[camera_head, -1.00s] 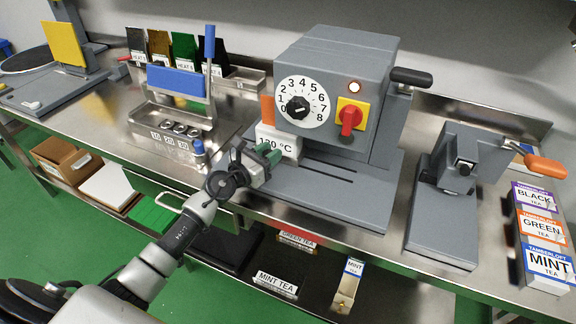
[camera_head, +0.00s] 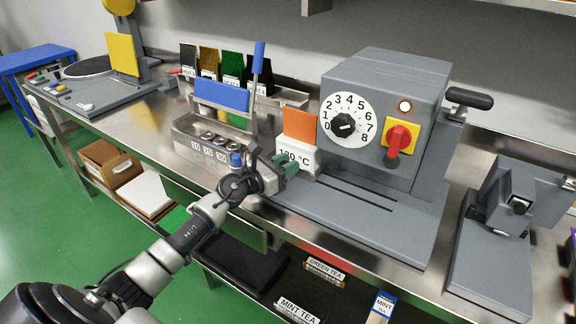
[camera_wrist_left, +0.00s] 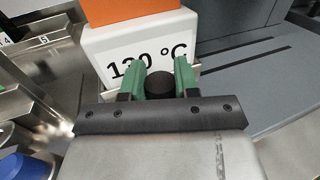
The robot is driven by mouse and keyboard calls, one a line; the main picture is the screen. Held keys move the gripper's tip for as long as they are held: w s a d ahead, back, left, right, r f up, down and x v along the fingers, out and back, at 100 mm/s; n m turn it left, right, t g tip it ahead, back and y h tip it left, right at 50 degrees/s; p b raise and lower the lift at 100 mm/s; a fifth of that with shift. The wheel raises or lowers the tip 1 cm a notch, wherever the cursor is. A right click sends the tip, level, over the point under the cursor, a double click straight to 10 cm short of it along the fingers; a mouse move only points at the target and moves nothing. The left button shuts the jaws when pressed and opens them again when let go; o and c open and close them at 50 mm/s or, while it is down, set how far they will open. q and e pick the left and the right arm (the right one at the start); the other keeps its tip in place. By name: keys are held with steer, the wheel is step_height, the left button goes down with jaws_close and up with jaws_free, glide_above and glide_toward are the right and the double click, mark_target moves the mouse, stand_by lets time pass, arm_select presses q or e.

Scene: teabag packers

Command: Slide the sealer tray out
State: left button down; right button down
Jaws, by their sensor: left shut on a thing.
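The sealer is a grey machine (camera_head: 377,110) with a numbered dial, a red switch and a lit lamp. Its tray is a white block (camera_head: 306,160) labelled with a °C figure, with an orange piece (camera_head: 299,125) upright on it. The tray stands out at the left of the sealer body, at the slotted grey base (camera_head: 345,205). In the left wrist view, my left gripper (camera_wrist_left: 160,80) has its green fingers shut on a black knob (camera_wrist_left: 160,86) at the front of the white block (camera_wrist_left: 110,50). In the head view this gripper (camera_head: 284,167) hides the knob. My right gripper is out of view.
A metal stand with a blue plate (camera_head: 221,96) and several round holes is left of the tray. A second grey device (camera_head: 505,225) stands at the right. Below the bench are a black tray (camera_head: 245,258) and labelled boxes.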

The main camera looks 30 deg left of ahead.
arm_select(q)
steer(key=c, duration=1.2)
jaws_free()
steer(key=shift+a+r, duration=0.1)
steer(key=shift+a, duration=0.1)
steer(key=o, duration=0.4)
steer(key=shift+a, duration=0.15)
steer(key=shift+s, duration=0.3)
steer(key=b+v, duration=0.1)
steer(key=v, duration=0.3)
steer(key=b+v, duration=0.1)
steer(key=v, duration=0.3)
steer(key=shift+s+a+f, duration=0.15)
steer(key=shift+s+f, duration=0.05)
steer(key=shift+s, duration=0.05)
steer(key=shift+v, duration=0.85)
steer(key=shift+r, duration=0.15)
